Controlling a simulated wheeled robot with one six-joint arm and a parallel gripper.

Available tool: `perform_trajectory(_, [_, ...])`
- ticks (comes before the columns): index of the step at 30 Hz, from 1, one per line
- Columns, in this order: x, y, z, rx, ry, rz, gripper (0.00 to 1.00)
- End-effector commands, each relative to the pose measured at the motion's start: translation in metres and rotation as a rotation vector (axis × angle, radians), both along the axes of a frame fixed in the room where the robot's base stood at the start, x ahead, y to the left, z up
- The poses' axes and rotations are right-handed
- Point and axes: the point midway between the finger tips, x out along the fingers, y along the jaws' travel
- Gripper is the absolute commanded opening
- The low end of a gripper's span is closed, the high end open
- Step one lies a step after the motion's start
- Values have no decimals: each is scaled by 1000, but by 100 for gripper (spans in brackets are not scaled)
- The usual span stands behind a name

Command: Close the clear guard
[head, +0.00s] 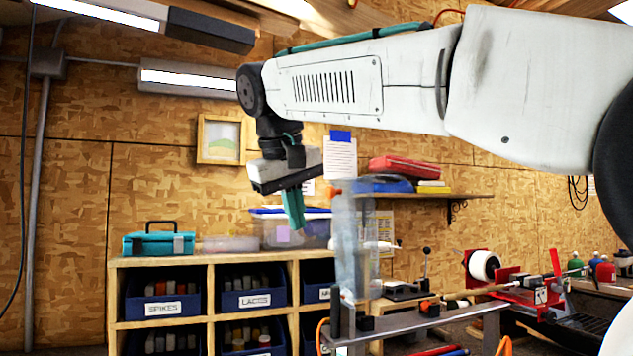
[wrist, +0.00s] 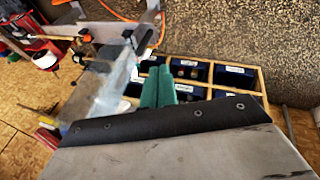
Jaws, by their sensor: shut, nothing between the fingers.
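The clear guard (head: 351,245) is a see-through upright panel, standing raised at the left end of the metal bench rail in the head view. It also shows in the wrist view (wrist: 98,92), left of my fingers. My gripper (head: 296,228) has teal fingers pointing down, shut together and empty. In the head view the fingers are left of the guard's upper part, with a gap in the picture; depth between them is hard to tell. In the wrist view the fingertips (wrist: 159,72) are beside the guard, and contact cannot be told.
A wooden cubby shelf (head: 220,262) with labelled blue bins stands below my gripper. A teal toolbox (head: 159,243) and a clear lidded bin (head: 270,231) are on it. A red clamp (head: 530,290) and a golf shaft (head: 480,291) are on the bench at right. A wall shelf (head: 430,196) is behind.

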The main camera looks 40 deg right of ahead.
Motion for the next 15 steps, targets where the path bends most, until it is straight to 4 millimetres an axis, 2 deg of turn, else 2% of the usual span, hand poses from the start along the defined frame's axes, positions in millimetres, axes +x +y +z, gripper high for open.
perform_trajectory(1, [20,-2,29,-29,-24,-27,0])
perform_trajectory(3, [36,-7,63,-66,-55,-75,0])
perform_trajectory(6, [53,-11,100,-105,-94,-138,0])
perform_trajectory(10, [63,-13,130,-131,-133,-201,0])
perform_trajectory(15, [67,-16,142,-144,-154,-238,0])
